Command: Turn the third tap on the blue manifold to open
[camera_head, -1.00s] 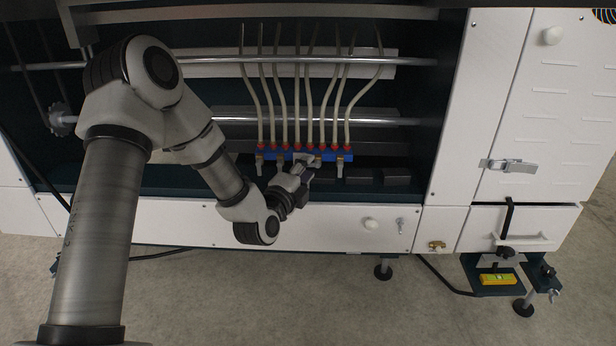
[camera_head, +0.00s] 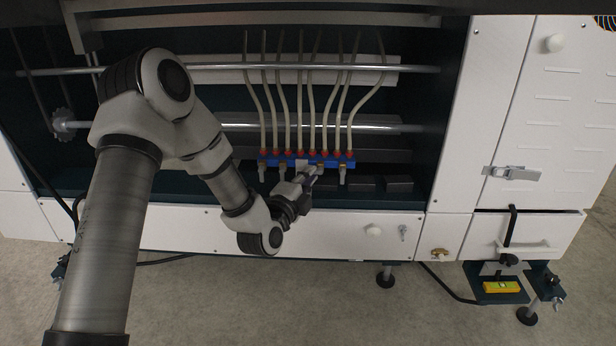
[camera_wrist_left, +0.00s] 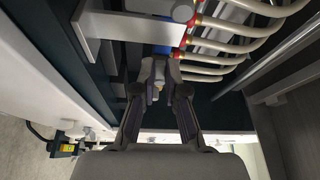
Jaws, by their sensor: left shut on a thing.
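The blue manifold (camera_head: 333,162) runs across the machine's dark recess, with red fittings and pale hoses on top and small metal taps below. Two taps, the first (camera_head: 262,172) and second (camera_head: 282,173), hang left of my left gripper (camera_head: 316,171); another tap (camera_head: 343,173) hangs to its right. My left gripper is shut on the third tap from the left (camera_head: 320,167), right of the manifold's middle. In the left wrist view the gripper (camera_wrist_left: 160,85) closes just below the manifold (camera_wrist_left: 163,50). Its fingers partly hide the tap, so its handle angle is unclear. My right gripper is not seen.
A pale bracket plate (camera_head: 302,166) sits at the manifold's middle, close left of the gripper; it shows large in the left wrist view (camera_wrist_left: 105,24). Dark blocks (camera_head: 362,184) lie to the right. A white panel (camera_head: 340,226) with a knob runs below.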

